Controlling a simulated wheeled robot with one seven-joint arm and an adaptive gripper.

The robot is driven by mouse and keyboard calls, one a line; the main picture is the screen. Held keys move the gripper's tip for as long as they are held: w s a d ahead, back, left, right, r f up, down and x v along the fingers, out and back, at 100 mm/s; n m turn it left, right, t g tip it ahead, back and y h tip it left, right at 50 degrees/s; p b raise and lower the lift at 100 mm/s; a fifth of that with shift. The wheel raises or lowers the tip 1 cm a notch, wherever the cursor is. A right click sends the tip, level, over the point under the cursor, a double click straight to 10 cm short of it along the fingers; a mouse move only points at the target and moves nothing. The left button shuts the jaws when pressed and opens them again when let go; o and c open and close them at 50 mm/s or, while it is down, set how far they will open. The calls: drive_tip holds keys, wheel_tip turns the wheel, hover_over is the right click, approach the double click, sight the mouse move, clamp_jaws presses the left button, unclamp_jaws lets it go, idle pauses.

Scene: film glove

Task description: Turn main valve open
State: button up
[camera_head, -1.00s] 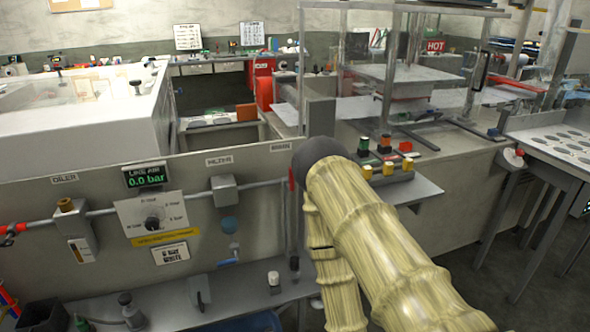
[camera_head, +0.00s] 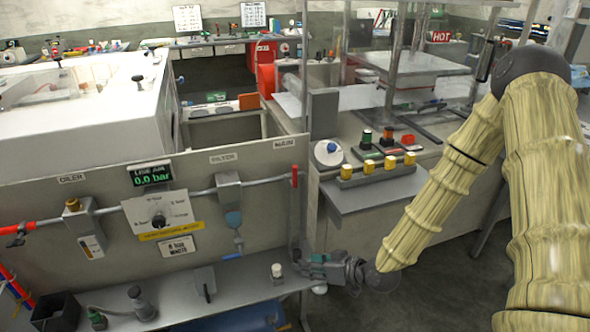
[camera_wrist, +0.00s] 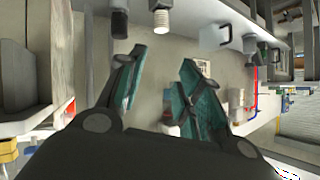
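The main valve's red handle (camera_head: 294,175) stands upright at the right end of the pipe, under the MAIN label (camera_head: 283,143) on the grey panel. The LINE AIR display (camera_head: 149,174) reads 0.0 bar. My gripper (camera_head: 318,268) is low at the right end of the panel's shelf, below the red handle and apart from it. In the wrist view its two teal-padded fingers (camera_wrist: 162,56) are spread with nothing between them. A red piece (camera_wrist: 70,110) at the left of that view may be the handle; I cannot tell.
The shelf (camera_head: 235,285) below the panel bears a white-capped part (camera_head: 277,272) and other small parts. A small ledge (camera_head: 372,190) with yellow buttons juts out to the right of the valve. Open floor lies below it.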

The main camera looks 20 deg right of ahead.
drive_tip(key=w+d+r+n+t+y+p, duration=0.1)
drive_tip(key=w+d+r+t, duration=0.15)
drive_tip(key=r, duration=0.35)
drive_tip(key=w+d+r+n+t+y+p, duration=0.1)
drive_tip(key=w+r, duration=0.2)
drive_tip(key=r, duration=0.4)
drive_tip(key=n+t+y, duration=0.2)
approach(295, 186)
wheel_tip(295, 186, up, 4)
drive_tip(key=shift+g, duration=0.25)
drive_tip(key=shift+w+d+p+x, duration=0.15)
drive_tip(key=shift+p+x, duration=0.45)
drive_tip(key=shift+x, duration=2)
drive_tip(key=shift+w+d+p+x, duration=0.15)
drive_tip(key=shift+p+x, duration=0.4)
drive_tip(key=shift+x, duration=2.05)
drive_tip(key=shift+r, duration=0.1)
drive_tip(key=shift+c, duration=0.3)
clamp_jaws()
